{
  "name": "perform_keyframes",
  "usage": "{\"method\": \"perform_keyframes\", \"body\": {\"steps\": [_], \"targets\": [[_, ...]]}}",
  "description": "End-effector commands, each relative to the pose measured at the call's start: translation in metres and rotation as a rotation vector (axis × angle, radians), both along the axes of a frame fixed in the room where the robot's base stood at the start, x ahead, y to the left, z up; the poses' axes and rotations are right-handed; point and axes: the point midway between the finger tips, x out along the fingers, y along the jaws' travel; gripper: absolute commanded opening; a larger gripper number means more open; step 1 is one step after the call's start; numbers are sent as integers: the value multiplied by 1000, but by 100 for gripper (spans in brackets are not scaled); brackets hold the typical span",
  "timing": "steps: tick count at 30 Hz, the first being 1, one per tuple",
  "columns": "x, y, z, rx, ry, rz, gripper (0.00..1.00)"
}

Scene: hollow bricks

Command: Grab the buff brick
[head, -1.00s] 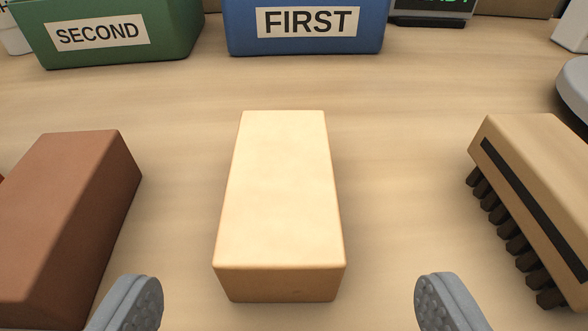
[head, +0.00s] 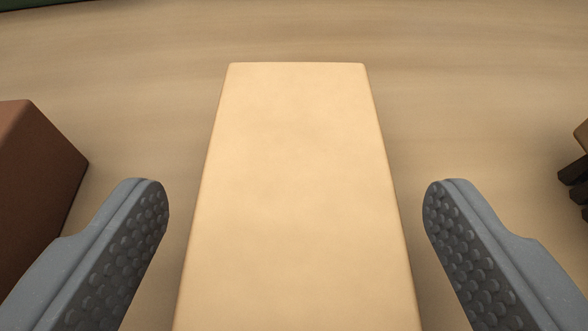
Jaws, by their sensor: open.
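The buff brick (head: 297,190) lies lengthwise on the wooden table in the middle of the head view, its pale top face showing and its near end cut off by the bottom edge. My gripper (head: 296,205) is open, with one grey studded finger to the left of the brick and one to the right. A strip of table shows between each fingertip and the brick, so neither finger appears to touch it.
A brown brick (head: 35,180) lies at the left, behind the left finger. Part of a brush (head: 575,170) with dark bristles shows at the right edge. A sliver of a green bin (head: 40,4) shows at the top left. The table (head: 300,35) beyond the brick is clear.

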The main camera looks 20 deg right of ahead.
Motion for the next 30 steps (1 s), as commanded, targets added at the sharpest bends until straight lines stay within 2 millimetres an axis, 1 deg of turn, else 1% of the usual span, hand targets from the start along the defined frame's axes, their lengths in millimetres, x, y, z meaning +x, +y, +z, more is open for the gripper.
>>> {"method": "perform_keyframes", "body": {"steps": [1,2,3,5,6,7,8,17,20,27,30], "targets": [[0,0,0,0,0,0,74],[0,0,0,0,0,0,65],[0,0,0,0,0,0,54],[0,0,0,0,0,0,37],[0,0,0,0,0,0,26],[0,0,0,0,0,0,18],[0,0,0,0,0,-1,12],[0,0,3,0,-1,-1,12],[0,0,10,0,-3,-2,12],[1,0,40,1,-6,-1,12],[-12,-3,37,-2,0,-1,12]]}}
